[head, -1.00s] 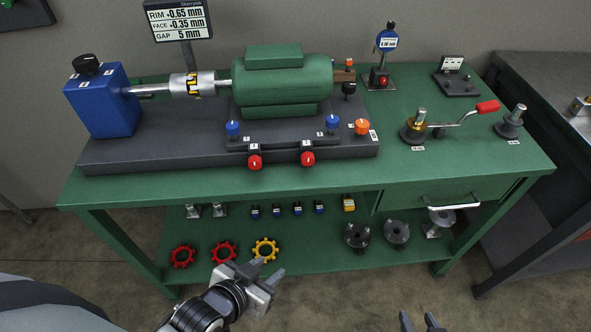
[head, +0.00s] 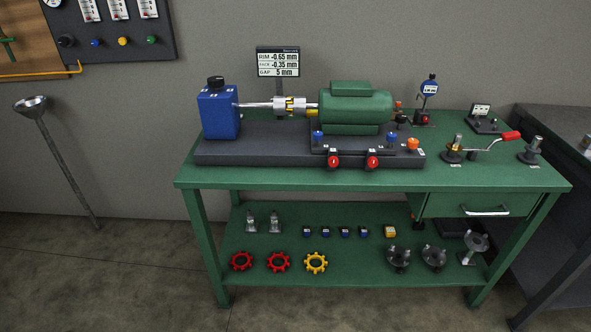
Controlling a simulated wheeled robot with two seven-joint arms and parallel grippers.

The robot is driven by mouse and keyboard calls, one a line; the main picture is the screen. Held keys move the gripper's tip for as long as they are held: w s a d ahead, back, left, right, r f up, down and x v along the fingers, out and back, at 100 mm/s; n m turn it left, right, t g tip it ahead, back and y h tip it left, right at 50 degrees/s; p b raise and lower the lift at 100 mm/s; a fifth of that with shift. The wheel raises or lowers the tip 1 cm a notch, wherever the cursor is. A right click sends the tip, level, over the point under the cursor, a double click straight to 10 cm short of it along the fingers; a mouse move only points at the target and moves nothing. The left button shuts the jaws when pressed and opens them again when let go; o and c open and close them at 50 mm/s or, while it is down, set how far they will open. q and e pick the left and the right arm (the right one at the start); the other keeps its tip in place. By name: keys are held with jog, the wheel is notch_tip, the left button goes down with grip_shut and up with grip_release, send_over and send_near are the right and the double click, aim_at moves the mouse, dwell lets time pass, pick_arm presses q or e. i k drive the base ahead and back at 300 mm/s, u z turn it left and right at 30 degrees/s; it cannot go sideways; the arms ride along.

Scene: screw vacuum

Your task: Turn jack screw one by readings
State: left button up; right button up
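The green motor (head: 356,108) sits on a dark plate on the grey base (head: 260,152), on top of the green bench. Two red knobs (head: 333,161) and (head: 372,161) stick out at the plate's front edge. Blue knobs (head: 318,136) and (head: 391,138) and an orange knob (head: 413,144) stand on the plate. Small number labels beside the knobs are too small to read, so I cannot tell which is screw one. The display (head: 278,62) reads RIM -0.65 mm, FACE -0.35 mm, GAP 5 mm. Neither gripper is in view.
The blue pump block (head: 219,112) joins the motor through a shaft and coupling (head: 289,105). A crank with a red handle (head: 510,136) stands at the right of the bench. The lower shelf (head: 350,215) holds several parts. A funnel stand (head: 58,160) leans at left. Floor in front is clear.

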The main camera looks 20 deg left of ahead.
aim_at(334, 161)
jog(key=u, duration=0.95)
jog(key=i, duration=0.55)
